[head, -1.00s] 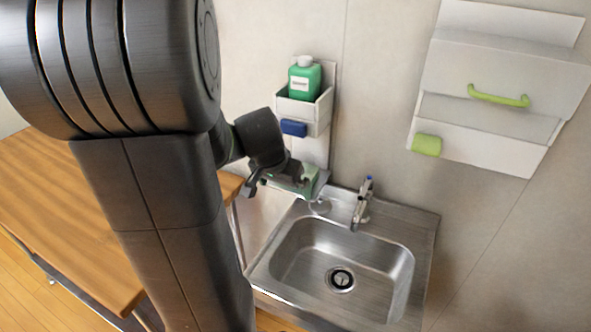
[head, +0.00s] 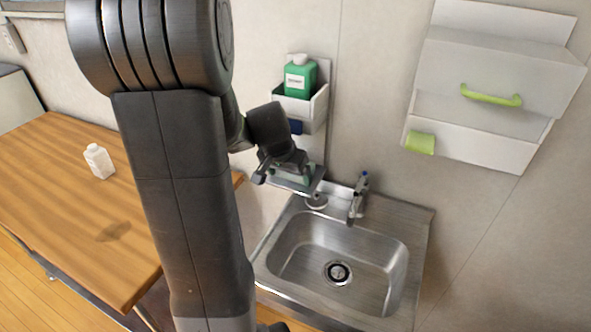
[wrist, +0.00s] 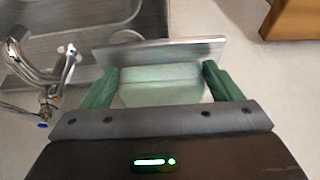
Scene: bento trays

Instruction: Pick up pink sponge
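No pink sponge shows clearly in either view. In the wrist view a pale, greenish-white block (wrist: 160,90) lies between the two green fingers of my gripper (wrist: 161,72). The fingers are spread wide, one on each side of the block, with what look like narrow gaps. A metal shelf or holder (wrist: 150,52) stands just beyond it. In the head view my gripper (head: 284,178) is at a small metal ledge (head: 316,183) at the sink's back left corner. My arm hides part of this spot.
The steel sink (head: 412,225) with its faucet (head: 357,197) is right of my gripper. A wall caddy (head: 312,112) with a green bottle (head: 300,76) is above. A white cabinet (head: 490,75) hangs at right. A wooden table (head: 60,180) with a white bottle (head: 98,160) is left.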

